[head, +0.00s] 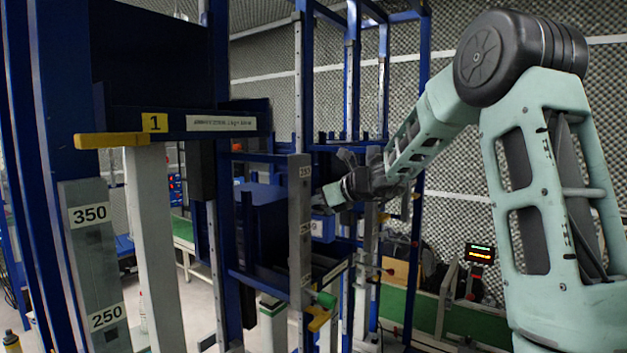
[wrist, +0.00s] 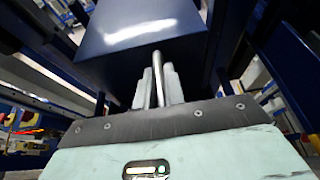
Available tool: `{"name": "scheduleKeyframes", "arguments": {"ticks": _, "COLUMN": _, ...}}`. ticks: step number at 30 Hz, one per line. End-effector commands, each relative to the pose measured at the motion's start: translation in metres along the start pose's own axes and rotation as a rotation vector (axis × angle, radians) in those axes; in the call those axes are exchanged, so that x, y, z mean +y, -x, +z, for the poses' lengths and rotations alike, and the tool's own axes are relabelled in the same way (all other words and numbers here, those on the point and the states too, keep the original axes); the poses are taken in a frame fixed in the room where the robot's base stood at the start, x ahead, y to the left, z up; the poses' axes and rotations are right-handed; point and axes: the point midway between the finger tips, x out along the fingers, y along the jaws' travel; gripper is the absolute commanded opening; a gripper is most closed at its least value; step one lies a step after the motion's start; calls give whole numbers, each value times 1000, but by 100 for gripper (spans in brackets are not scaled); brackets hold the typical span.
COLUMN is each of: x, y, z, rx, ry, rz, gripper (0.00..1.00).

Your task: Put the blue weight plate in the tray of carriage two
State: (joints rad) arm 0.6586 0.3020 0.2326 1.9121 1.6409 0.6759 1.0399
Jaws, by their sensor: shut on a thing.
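My gripper (wrist: 158,88) is shut on a slim silver bar (wrist: 158,68), which stands between its two pale fingers. The bar reaches the near edge of a shiny dark blue block (wrist: 125,50). I cannot tell whether this block is the blue weight plate, or whether the bar is fixed to it. In the head view my gripper (head: 322,206) is inside the blue frame, beside a dark blue block (head: 270,210); its fingertips are partly hidden by a grey upright. Carriage one (head: 215,122) carries the label 1. No label for carriage two is readable, so I cannot pick out its tray.
Blue frame posts (head: 299,90) stand close around my arm. A grey numbered upright (head: 299,225) stands in front of the block. A yellow bar (head: 112,140) sticks out at left. A lower dark shelf (head: 325,268) and a green knob (head: 326,299) lie below my gripper.

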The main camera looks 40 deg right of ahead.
Motion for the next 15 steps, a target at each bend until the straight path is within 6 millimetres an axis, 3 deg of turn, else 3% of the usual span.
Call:
{"name": "scheduleKeyframes", "arguments": {"ticks": 6, "x": 0, "y": -12, "z": -24, "rx": -9, "ry": 2, "rz": 1, "gripper": 0}}
{"name": "scheduleKeyframes", "arguments": {"ticks": 15, "x": 0, "y": -18, "z": -40, "rx": -9, "ry": 2, "rz": 2, "gripper": 0}}
